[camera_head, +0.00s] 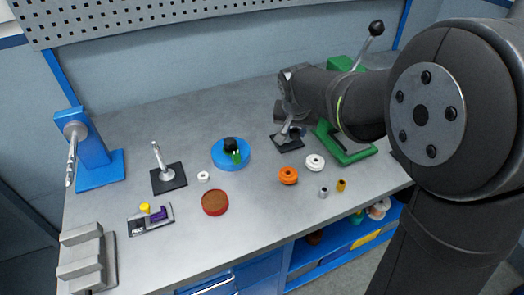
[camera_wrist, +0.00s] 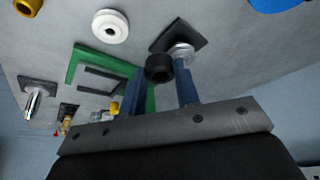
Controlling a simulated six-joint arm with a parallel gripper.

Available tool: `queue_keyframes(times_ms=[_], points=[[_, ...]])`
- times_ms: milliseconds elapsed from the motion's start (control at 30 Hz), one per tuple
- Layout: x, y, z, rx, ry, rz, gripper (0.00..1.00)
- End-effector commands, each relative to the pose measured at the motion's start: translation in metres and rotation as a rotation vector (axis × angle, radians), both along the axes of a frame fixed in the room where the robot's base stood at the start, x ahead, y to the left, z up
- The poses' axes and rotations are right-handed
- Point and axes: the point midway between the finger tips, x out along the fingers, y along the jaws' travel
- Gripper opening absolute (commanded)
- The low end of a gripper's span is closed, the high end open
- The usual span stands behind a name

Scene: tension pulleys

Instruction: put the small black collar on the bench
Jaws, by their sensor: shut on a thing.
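The small black collar (camera_wrist: 159,68) is a short ring with a dark bore, between the two blue fingertips of my gripper (camera_wrist: 162,88) in the wrist view. My gripper is shut on it. In the head view my gripper (camera_head: 296,130) is at the back right of the grey bench (camera_head: 120,225), over or beside a black square base (camera_head: 288,143) with a metal spindle. My wrist partly hides the collar there. The same black base (camera_wrist: 170,36) shows behind the collar in the wrist view. I cannot tell the collar's exact height above the bench.
A green stand (camera_head: 346,150) with a lever is close right of my gripper. A white pulley (camera_head: 314,162), an orange pulley (camera_head: 288,176) and small grey and brass collars lie in front. A blue dish (camera_head: 217,160) is to the left.

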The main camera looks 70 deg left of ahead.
Motion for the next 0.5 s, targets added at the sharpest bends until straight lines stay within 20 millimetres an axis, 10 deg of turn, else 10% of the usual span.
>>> queue_keyframes(times_ms=[500], points=[[-0.073,0.063,-0.059,-0.001,0.001,0.000,0.08]])
